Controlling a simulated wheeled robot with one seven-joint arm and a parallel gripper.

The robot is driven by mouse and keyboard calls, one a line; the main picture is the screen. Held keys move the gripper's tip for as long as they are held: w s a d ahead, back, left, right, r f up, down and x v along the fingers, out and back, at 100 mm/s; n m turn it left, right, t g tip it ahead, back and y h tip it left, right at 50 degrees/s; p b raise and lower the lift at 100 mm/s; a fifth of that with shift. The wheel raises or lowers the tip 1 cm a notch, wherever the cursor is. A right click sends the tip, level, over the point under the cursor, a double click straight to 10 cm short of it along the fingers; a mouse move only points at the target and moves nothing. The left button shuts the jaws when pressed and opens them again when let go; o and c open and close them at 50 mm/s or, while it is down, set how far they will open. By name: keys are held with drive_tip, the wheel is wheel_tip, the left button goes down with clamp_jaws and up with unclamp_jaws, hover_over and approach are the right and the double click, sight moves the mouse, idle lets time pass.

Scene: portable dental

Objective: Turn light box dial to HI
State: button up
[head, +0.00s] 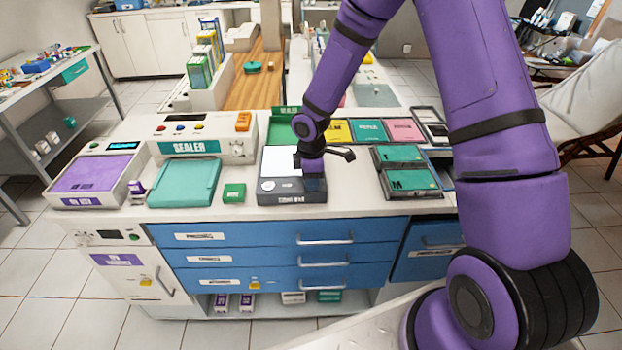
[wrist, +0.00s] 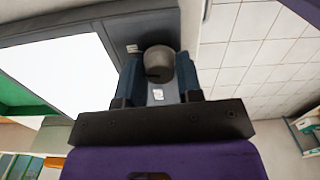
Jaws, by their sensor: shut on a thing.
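The light box (head: 277,160) is a dark grey unit with a lit white panel on the middle of the counter. Its white panel (wrist: 55,70) fills the left of the wrist view. The round grey dial (wrist: 159,61) sits on the front of the box, between the two fingers of my gripper (wrist: 158,75). The gripper is shut on the dial. In the head view my gripper (head: 312,180) is at the front right of the box and hides the dial. I cannot read the dial setting.
A teal sealer lid (head: 185,183) and a small green box (head: 234,193) lie left of the light box. Dark trays with green cards (head: 408,178) stand to its right. Blue drawers (head: 260,254) with handles are below the counter. Tiled floor is free in front.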

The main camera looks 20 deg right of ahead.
drive_tip(key=m, duration=0.3)
drive_tip(key=shift+m, duration=0.5)
drive_tip(key=o, duration=0.9)
wheel_tip(320, 180, up, 11)
drive_tip(key=shift+f, duration=0.1)
idle(0.5)
